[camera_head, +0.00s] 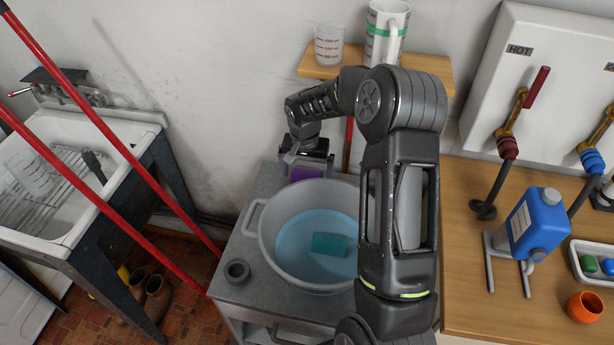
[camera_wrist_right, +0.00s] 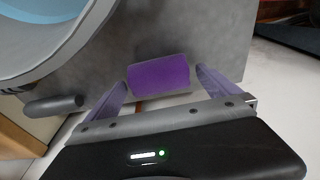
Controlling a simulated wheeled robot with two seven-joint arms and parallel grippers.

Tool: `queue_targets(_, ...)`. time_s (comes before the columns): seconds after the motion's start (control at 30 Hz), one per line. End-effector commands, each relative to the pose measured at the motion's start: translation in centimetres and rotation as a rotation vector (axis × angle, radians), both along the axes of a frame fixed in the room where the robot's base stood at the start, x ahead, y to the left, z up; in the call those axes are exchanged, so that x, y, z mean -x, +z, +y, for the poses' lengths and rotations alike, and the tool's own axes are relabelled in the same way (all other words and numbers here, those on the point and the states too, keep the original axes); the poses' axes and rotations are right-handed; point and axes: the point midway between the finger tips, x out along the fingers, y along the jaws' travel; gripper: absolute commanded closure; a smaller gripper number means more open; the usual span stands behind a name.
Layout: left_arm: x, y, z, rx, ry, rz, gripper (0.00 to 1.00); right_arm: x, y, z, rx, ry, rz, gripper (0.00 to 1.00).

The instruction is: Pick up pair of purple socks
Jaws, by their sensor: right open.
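The pair of purple socks (camera_head: 305,174) shows as a small purple bundle on the grey stand behind the tub. In the right wrist view the purple socks (camera_wrist_right: 159,74) lie on the grey surface, just ahead of the gap between the fingers. My right gripper (camera_head: 302,166) is above them, pointing down, and partly hides them in the head view. In the right wrist view my right gripper (camera_wrist_right: 162,92) is open, one finger to each side of the socks, with a visible gap on both sides. My left gripper is not in view.
A round grey tub (camera_head: 262,252) with water and a teal block (camera_head: 330,244) stands right beside the socks. A small dark cup (camera_head: 237,271) is at the stand's front left. A wooden shelf (camera_head: 430,66) with a jug (camera_head: 387,30) and a beaker (camera_head: 328,45) is behind my arm.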

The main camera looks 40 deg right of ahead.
Motion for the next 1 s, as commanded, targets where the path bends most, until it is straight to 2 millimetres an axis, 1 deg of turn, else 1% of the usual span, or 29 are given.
queue_targets(0.03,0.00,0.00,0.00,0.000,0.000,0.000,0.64,0.00,0.01,0.00,0.000,0.000,0.000,0.00)
queue_targets(0.07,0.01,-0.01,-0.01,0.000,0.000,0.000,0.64,0.00,0.01,0.00,0.000,0.000,0.000,0.02)
queue_targets(0.83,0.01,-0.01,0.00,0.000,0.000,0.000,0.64,0.00,0.01,0.00,0.000,0.000,0.000,0.65)
queue_targets(1.0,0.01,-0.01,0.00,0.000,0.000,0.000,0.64,-0.01,0.02,0.00,0.000,0.000,0.000,0.66)
